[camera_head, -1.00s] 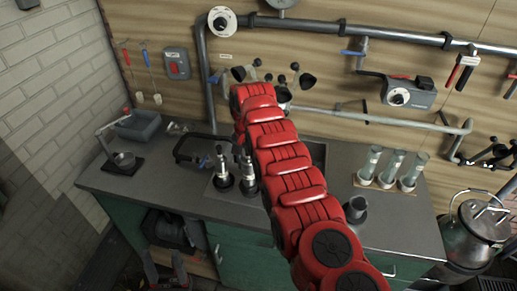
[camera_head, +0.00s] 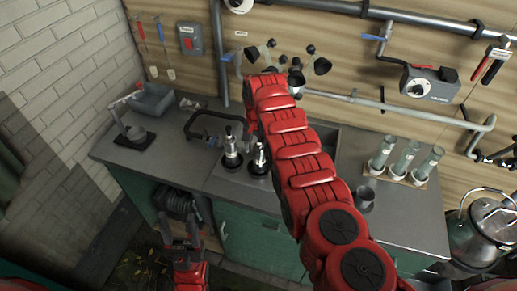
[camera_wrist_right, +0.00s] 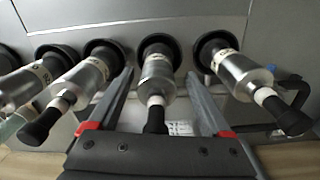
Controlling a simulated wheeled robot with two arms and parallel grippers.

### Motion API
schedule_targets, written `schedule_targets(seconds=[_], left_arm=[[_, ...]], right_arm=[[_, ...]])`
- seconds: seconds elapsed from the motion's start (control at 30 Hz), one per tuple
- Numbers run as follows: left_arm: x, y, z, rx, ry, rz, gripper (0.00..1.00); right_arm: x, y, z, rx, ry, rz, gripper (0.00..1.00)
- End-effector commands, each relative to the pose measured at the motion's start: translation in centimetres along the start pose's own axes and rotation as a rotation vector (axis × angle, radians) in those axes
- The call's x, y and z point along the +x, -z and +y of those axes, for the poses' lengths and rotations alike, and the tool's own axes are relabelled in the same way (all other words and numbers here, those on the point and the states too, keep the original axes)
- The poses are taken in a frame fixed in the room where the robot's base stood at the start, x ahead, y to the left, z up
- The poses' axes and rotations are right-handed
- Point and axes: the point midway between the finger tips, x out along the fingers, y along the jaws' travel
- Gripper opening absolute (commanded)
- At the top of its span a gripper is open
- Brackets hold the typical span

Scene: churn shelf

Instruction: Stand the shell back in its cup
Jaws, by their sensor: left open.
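Two metal shells with black bases (camera_head: 231,150) (camera_head: 260,158) stand upright on the counter in the head view. In the right wrist view a row of several such shells shows, each with a wide black ring at one end and a black tip at the other. The fingers of my right gripper (camera_wrist_right: 159,74) are spread on either side of one shell (camera_wrist_right: 156,80), with gaps visible. My right gripper is hidden behind its own red arm in the head view. My left gripper (camera_head: 180,243) is open and empty, low in front of the green cabinet. I cannot tell which shell is out of its cup.
Glass tubes in white cups (camera_head: 397,160) stand at the counter's right, near a dark grey cylinder (camera_head: 363,199). A black-tipped fitting (camera_head: 322,66) and pipes (camera_head: 400,13) line the wall. A metal churn (camera_head: 482,230) stands right.

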Motion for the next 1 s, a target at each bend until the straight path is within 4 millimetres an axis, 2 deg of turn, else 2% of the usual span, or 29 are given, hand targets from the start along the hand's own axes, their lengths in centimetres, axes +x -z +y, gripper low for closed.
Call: schedule_targets(seconds=[0.23, 0.37, 0.47, 0.53, 0.7, 0.73, 0.9, 0.93, 1.0], left_arm=[[-0.1, 0.0, 0.0, 0.0, 0.0, 0.0, 0.55], [-0.3, -0.1, 0.0, 0.0, 0.0, 0.0, 0.55], [-0.6, -0.1, 0.0, 0.0, 0.0, 0.0, 0.55], [-1.7, -0.3, 0.1, 0.0, 0.0, 0.0, 0.55], [-3.4, -0.6, 0.2, 0.0, 0.0, 0.0, 0.55], [-3.2, -0.6, 0.2, 0.0, 0.0, 0.0, 0.55], [-3.8, -0.7, 0.2, 0.0, 0.0, 0.0, 0.55], [-2.4, -0.4, 0.1, 0.0, 0.0, -0.001, 0.55], [-1.6, -0.3, 0.1, 0.0, 0.0, 0.001, 0.55]], right_arm=[[-0.2, 0.0, 0.0, -0.001, 0.0, 0.0, 0.83], [-1.1, 0.0, -0.1, -0.001, 0.0, 0.0, 0.83], [-2.3, 0.1, -0.1, 0.0, 0.003, 0.005, 0.83], [-3.4, 0.1, -0.1, 0.0, 0.003, 0.003, 0.83], [-7.4, 0.1, 0.0, 0.001, 0.004, 0.003, 0.83], [-8.0, 0.1, 0.0, 0.002, 0.005, 0.001, 0.83], [-9.8, 0.1, 0.1, 0.001, 0.0, 0.002, 0.83], [-11.1, 0.1, 0.1, 0.002, -0.001, 0.001, 0.83], [-11.9, 0.1, 0.1, 0.001, -0.001, 0.001, 0.83]])
